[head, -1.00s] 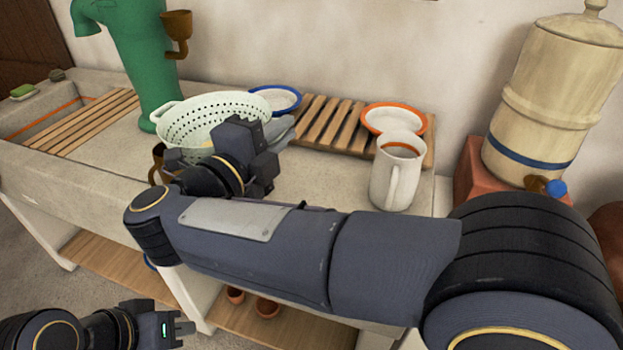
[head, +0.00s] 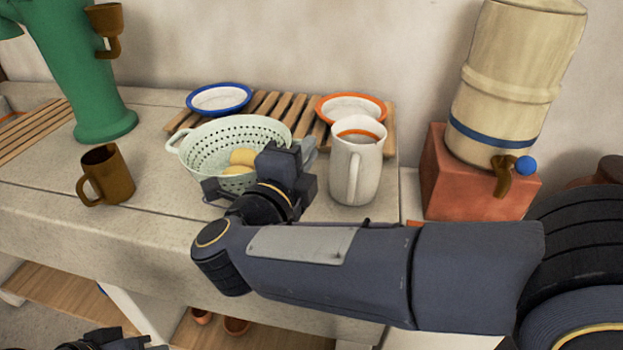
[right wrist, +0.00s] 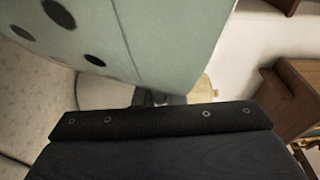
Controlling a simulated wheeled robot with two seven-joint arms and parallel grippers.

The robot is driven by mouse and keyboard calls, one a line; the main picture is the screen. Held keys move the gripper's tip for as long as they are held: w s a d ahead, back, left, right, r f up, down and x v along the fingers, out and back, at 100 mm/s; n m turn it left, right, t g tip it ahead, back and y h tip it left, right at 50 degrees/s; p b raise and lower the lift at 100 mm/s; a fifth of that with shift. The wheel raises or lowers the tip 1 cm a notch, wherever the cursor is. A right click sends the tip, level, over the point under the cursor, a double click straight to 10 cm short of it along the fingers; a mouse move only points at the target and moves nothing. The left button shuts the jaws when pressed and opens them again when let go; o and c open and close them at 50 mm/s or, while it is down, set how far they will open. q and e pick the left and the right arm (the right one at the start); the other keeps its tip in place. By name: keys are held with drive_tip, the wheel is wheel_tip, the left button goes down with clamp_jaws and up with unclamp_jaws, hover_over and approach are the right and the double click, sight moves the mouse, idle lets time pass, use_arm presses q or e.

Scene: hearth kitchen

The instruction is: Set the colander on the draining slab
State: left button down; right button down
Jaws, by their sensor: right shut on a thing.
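The pale green colander (head: 205,150), with yellowish lumps (head: 242,157) in it, is upright over the stone slab (head: 150,160), in front of the slatted wooden rack (head: 282,108). I cannot tell whether its base touches the slab. My right gripper (head: 306,150) is shut on the colander at its right side; its far handle sticks out to the left. In the right wrist view the colander's holed wall (right wrist: 150,30) fills the top, close to the fingers (right wrist: 157,98). My left gripper (head: 152,345) is cut off at the bottom edge, low and away from the slab; its jaws are unclear.
A white pitcher (head: 366,175) stands just right of my right gripper. A blue-rimmed bowl (head: 219,98) and an orange-rimmed bowl (head: 352,107) are at the back. A brown mug (head: 107,175) stands left; a green pump (head: 85,70) is behind it. Bare stone lies between mug and colander.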

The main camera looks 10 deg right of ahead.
drive_tip(key=shift+w+d+f, duration=0.1)
drive_tip(key=shift+d+f, duration=0.2)
drive_tip(key=shift+f, duration=0.1)
drive_tip(key=f, duration=0.1)
drive_tip(key=f+b, duration=0.1)
drive_tip(key=f, duration=0.1)
drive_tip(key=shift+w+d+f, duration=0.1)
drive_tip(key=shift+d+f, duration=0.1)
drive_tip(key=shift+f, duration=0.05)
drive_tip(key=c, duration=1.5)
unclamp_jaws()
drive_tip(key=p+v, duration=0.1)
drive_tip(key=v, duration=1.1)
